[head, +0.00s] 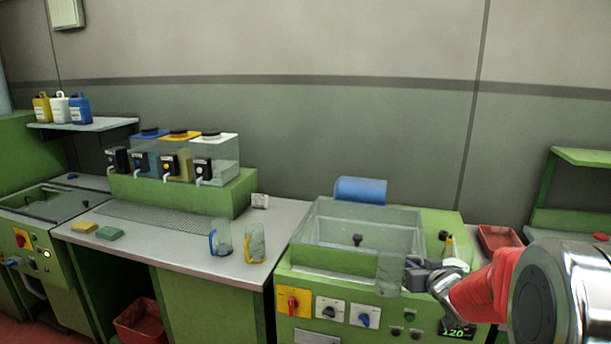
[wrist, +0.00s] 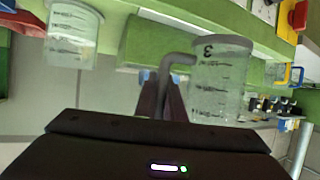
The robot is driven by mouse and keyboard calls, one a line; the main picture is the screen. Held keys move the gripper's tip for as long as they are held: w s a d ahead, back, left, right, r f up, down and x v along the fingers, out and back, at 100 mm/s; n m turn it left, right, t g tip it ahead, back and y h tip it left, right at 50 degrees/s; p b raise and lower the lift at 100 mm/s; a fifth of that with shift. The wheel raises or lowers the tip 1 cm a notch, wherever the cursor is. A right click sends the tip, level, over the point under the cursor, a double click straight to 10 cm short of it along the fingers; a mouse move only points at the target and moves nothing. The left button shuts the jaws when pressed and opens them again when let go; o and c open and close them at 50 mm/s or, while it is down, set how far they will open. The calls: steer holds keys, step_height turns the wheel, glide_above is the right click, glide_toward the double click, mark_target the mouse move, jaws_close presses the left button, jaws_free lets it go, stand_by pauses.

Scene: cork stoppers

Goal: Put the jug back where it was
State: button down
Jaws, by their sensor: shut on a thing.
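My gripper (head: 410,272) is shut on the grey handle of a clear jug (head: 388,274), held in front of the right-hand green machine. In the wrist view the jug (wrist: 222,80) shows dark scale marks and a figure 3, and my fingers (wrist: 163,92) meet its grey handle. The jug looks empty. Two similar clear jugs stand on the grey worktop, one with a blue handle (head: 220,238) and one with a yellow handle (head: 256,242).
The clear-walled tank (head: 340,235) of the green machine is just behind the held jug. A blue cylinder (head: 361,190) lies behind it. A red tray (head: 498,238) is at right.

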mark_target(393, 283)
steer(key=shift+h, duration=0.3)
steer(key=a+f, duration=0.1)
steer(key=a, duration=0.1)
steer(key=s+a, duration=0.1)
steer(key=a, duration=0.1)
steer(key=s+a+f, duration=0.1)
steer(key=a, duration=0.2)
steer(key=shift+s+f, duration=0.25)
steer(key=shift+f, duration=0.05)
steer(key=s+a+f, duration=0.3)
steer(key=s+a, duration=0.1)
steer(key=a, duration=0.2)
steer(key=shift+s+a+f, duration=0.2)
steer(key=shift+s, duration=0.15)
steer(key=shift+s, duration=0.1)
steer(key=shift+s, duration=0.65)
steer(key=shift+s, duration=0.15)
